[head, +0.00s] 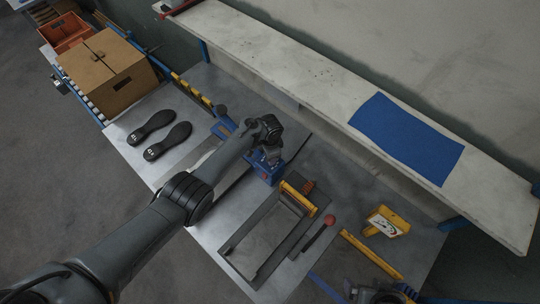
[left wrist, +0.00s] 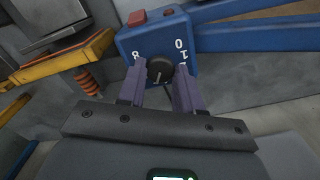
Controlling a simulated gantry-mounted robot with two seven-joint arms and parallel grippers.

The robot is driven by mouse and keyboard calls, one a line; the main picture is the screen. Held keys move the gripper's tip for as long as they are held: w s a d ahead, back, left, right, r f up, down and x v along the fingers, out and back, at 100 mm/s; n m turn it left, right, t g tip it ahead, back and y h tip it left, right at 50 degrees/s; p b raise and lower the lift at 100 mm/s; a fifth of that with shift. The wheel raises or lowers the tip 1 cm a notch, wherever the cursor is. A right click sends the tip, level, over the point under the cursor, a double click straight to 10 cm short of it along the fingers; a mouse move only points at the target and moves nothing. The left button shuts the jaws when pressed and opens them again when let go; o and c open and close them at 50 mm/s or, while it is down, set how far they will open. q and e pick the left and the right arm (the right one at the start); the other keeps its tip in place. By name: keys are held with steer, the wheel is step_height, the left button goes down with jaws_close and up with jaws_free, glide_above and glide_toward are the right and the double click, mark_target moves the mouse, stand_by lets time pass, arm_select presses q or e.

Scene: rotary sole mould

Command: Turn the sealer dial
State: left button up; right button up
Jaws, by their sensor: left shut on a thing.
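The sealer dial (left wrist: 160,71) is a black round knob with a white pointer mark on a blue control box (left wrist: 126,42). White numbers are printed around it. My left gripper (left wrist: 161,84) has its two purple fingers on either side of the dial and is shut on it. In the head view the blue box (head: 262,172) stands at the middle of the table, and my left gripper (head: 268,158) reaches it; the dial is hidden there by the arm. A red button (left wrist: 136,18) sits on top of the box. My right gripper does not show clearly in either view.
A grey sealer frame with a yellow bar (head: 299,198) and a red-knobbed lever (head: 329,220) stands right of the box. Two black soles (head: 152,127) lie on the left, near a cardboard box (head: 108,70). A shelf with a blue mat (head: 407,138) runs behind.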

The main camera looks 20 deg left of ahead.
arm_select(q)
steer(key=o, duration=1)
steer(key=shift+o, duration=0.2)
steer(key=shift+r, duration=0.1)
step_height(320, 180, up, 11)
steer(key=p, duration=0.3)
steer(key=shift+f, duration=0.2)
